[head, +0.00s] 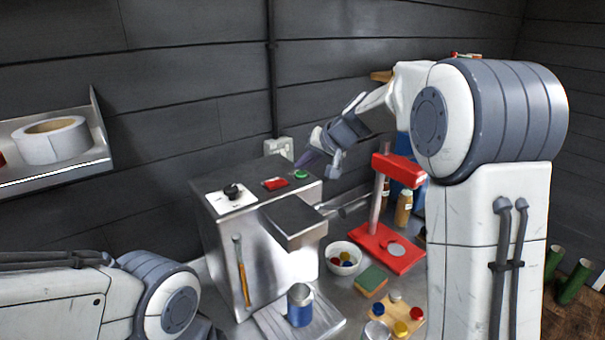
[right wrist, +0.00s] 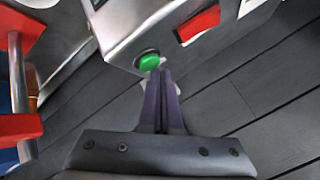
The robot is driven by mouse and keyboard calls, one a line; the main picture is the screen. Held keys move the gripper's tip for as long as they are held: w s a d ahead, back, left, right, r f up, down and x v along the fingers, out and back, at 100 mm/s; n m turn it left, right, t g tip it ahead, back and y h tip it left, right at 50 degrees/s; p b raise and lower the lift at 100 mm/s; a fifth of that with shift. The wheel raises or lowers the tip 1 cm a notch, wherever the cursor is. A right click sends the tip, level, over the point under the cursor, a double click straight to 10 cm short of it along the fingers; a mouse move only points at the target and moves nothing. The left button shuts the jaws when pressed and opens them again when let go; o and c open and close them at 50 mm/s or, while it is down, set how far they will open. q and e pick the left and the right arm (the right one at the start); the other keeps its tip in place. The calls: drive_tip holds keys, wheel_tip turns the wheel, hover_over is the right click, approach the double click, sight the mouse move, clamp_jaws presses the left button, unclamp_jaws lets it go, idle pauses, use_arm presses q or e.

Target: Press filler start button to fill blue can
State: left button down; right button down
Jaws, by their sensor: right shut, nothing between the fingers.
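The filler is a steel box (head: 225,215) on the table, with a black knob on a white plate, a red button (head: 275,183) and a green button (head: 301,175) on its top. The blue can (head: 299,306) stands upright on the filler's tray under the spout housing. My right gripper (head: 303,162) is shut and empty, with its tips just by the green button. In the right wrist view the green button (right wrist: 149,61) lies right at the shut fingertips (right wrist: 160,74); I cannot tell whether they touch it. My left arm shows at the lower left, but its gripper is out of view.
A red press stand (head: 386,250) stands right of the filler, with brown bottles (head: 403,208) behind it. A white bowl of caps (head: 343,258), a sponge (head: 370,281) and a board with coloured caps (head: 397,318) lie in front. A wall shelf (head: 60,172) holds a tape roll.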

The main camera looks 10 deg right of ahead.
sight(305, 175)
drive_tip(key=shift+f+b, duration=0.4)
drive_tip(key=shift+b, duration=0.05)
idle(0.4)
drive_tip(key=shift+r, duration=0.1)
drive_tip(key=shift+r+p, duration=0.5)
drive_tip(key=shift+r, duration=0.2)
drive_tip(key=shift+r, duration=0.1)
wheel_tip(305, 175, up, 5)
drive_tip(key=p, duration=0.3)
drive_tip(key=shift+p, duration=0.4)
idle(0.4)
